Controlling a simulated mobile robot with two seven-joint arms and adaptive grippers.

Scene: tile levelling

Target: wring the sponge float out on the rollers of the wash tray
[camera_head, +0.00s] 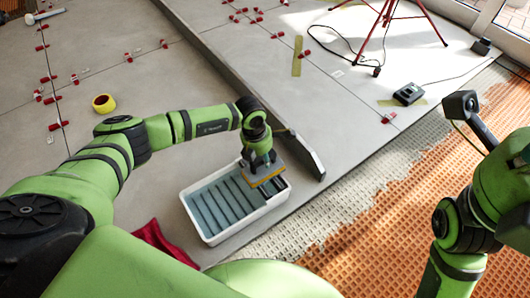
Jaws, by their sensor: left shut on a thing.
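The wash tray (186,204) is a white rectangular tub with grey-blue water or lining and dark bars across it, standing on the grey tiles. My left gripper (261,166) is shut on the sponge float (267,179), a flat block with a yellow-orange edge. The float is over the tray's upper right end. Whether it touches the rollers, I cannot tell; it hides that end. On the right, my right arm ends in a dark part (460,105) over the floor; its fingers do not show clearly.
A long grey bar (230,72) runs diagonally behind the tray, its near end close to the float. A red cloth (160,243) lies left of the tray. Orange matting (375,235) lies right.

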